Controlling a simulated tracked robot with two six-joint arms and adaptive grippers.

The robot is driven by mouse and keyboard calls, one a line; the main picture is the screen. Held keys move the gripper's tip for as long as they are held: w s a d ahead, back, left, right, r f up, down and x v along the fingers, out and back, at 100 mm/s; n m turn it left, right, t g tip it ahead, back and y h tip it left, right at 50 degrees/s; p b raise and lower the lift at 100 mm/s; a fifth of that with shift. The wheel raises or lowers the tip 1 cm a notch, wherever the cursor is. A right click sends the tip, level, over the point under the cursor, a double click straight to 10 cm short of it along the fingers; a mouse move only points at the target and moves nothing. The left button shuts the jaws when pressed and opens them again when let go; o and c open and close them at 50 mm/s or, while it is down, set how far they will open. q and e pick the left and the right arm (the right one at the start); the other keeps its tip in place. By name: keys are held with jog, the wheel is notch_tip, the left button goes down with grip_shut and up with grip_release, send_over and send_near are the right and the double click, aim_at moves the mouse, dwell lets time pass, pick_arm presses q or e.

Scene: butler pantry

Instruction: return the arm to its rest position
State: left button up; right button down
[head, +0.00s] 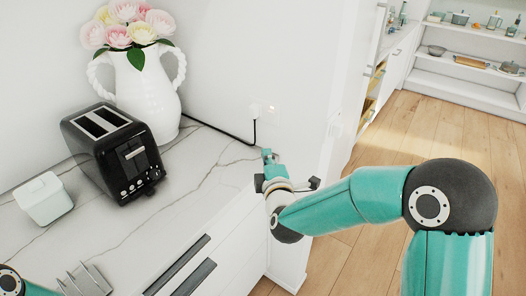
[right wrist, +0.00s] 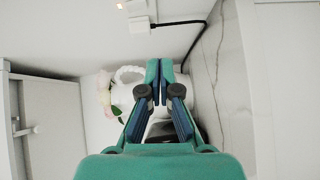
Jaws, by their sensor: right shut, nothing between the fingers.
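My right gripper (head: 267,156) is at the right end of the marble counter, beside the wall end, on my teal right arm that comes in from the right. In the right wrist view its two fingers (right wrist: 160,88) are together with nothing between them. My left arm shows only as a joint and a bit of teal link at the bottom left of the head view. Its gripper is out of the picture.
The marble counter (head: 215,150) carries a black toaster (head: 115,155), a white vase (head: 145,90) with flowers, a white lidded box (head: 44,198) and a metal rack (head: 85,281). A black cord (head: 232,135) runs to a wall outlet. Wooden floor (head: 400,135) lies open at right.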

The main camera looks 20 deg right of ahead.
jog(key=s+d+f+g, duration=0.2)
jog(key=d+f+g, duration=0.15)
jog(key=f, duration=1.05)
jog(key=s+a+f+m+g+y, duration=0.1)
jog(key=s+f+m+g, duration=0.15)
jog(key=s+f, duration=0.4)
jog(key=s+a+f+m+g+y, duration=0.1)
jog(key=s+f+g+y, duration=0.2)
jog(key=f, duration=0.7)
jog(key=s+a+f+m+g, duration=0.2)
jog(key=s+m, duration=0.2)
jog(key=s, duration=0.3)
jog(key=s+a+f+m+g+y, duration=0.1)
jog(key=s+a+f+m+g, duration=0.1)
jog(key=s+m, duration=0.3)
jog(key=s+a+f+m+g+y, duration=0.1)
jog(key=s+a+f+m+g, duration=0.2)
jog(key=s, duration=0.6)
jog(key=shift+s+a+m+g, duration=0.15)
jog(key=shift+m+g, duration=0.15)
jog(key=shift+m, duration=0.95)
